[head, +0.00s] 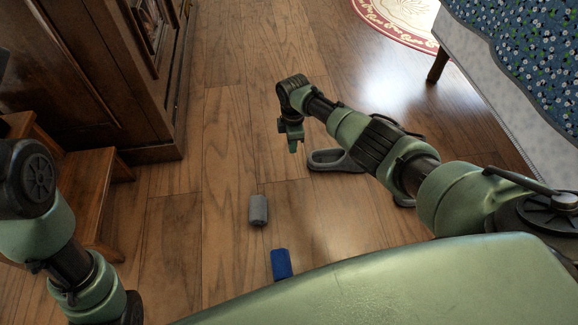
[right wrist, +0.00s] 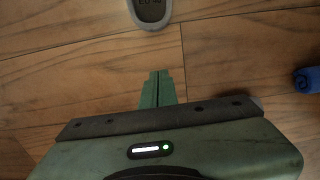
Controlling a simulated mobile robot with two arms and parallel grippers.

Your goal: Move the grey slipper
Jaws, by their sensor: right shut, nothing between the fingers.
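A grey slipper (head: 328,163) lies on the wooden floor, partly hidden behind my right arm. One end of it, with a dark insole and printed marking, shows at the top of the right wrist view (right wrist: 151,14). My right gripper (head: 293,150) is just left of the slipper in the head view, pointing down. Its fingers (right wrist: 158,75) are shut with nothing between them, apart from the slipper. A small grey piece (head: 403,201) shows under my right arm; I cannot tell what it belongs to. My left arm is at the left edge, its gripper out of view.
A grey cylinder (head: 258,210) and a blue object (head: 281,264) lie on the floor nearer to me. A wooden armoire (head: 150,100) and a wooden step (head: 95,180) stand at left. A bed (head: 520,60) is at right, a red-and-cream rug (head: 400,22) behind.

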